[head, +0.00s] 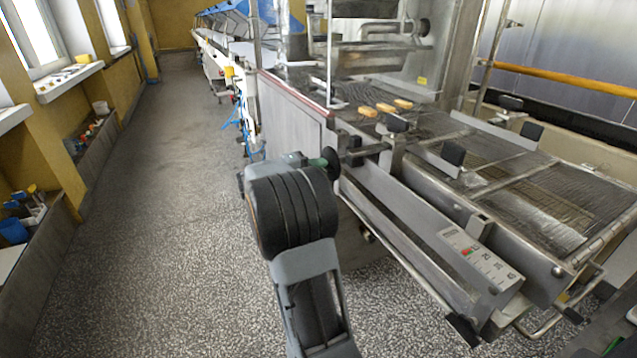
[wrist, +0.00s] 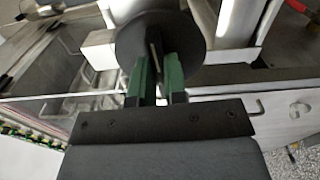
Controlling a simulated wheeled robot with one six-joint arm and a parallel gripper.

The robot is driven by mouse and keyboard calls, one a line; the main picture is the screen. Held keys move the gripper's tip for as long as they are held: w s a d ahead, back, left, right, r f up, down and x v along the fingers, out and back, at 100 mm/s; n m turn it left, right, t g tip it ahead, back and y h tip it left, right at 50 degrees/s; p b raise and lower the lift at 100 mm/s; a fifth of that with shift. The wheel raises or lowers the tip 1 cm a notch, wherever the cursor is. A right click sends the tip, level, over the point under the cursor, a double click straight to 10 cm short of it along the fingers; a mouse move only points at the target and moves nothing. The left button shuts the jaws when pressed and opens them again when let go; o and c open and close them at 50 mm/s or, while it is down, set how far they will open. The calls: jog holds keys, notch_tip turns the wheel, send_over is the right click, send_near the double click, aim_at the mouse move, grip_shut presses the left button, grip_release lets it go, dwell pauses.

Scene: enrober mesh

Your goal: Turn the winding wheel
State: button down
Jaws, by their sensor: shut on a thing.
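The winding wheel is a dark round disc (wrist: 188,32) in the upper middle of the wrist view. In the head view it shows edge-on as a dark disc (head: 332,163) at the machine's near left corner. My gripper (wrist: 156,75) has two green fingers, one on each side of a thin dark bar on the wheel's face. The fingers are shut on that part of the wheel. In the head view my gripper (head: 319,162) reaches the wheel from the left, and my thick dark wrist hides most of it.
The steel machine (head: 420,225) with its mesh belt (head: 545,190) fills the right side. Several orange-brown pieces (head: 385,107) lie on the belt. A control panel (head: 480,258) is on the machine's near side rail. The speckled floor (head: 170,220) to the left is clear.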

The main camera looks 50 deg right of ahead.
jog(key=shift+f+m+b, duration=0.2)
jog(key=shift+m+b, duration=6)
jog(key=shift+b, duration=1.45)
jog(key=c, duration=1.2)
grip_release()
jog(key=shift+o, duration=0.2)
jog(key=shift+w+r, duration=0.1)
jog(key=p+v, duration=0.4)
jog(key=v, duration=0.9)
jog(key=shift+a, duration=0.4)
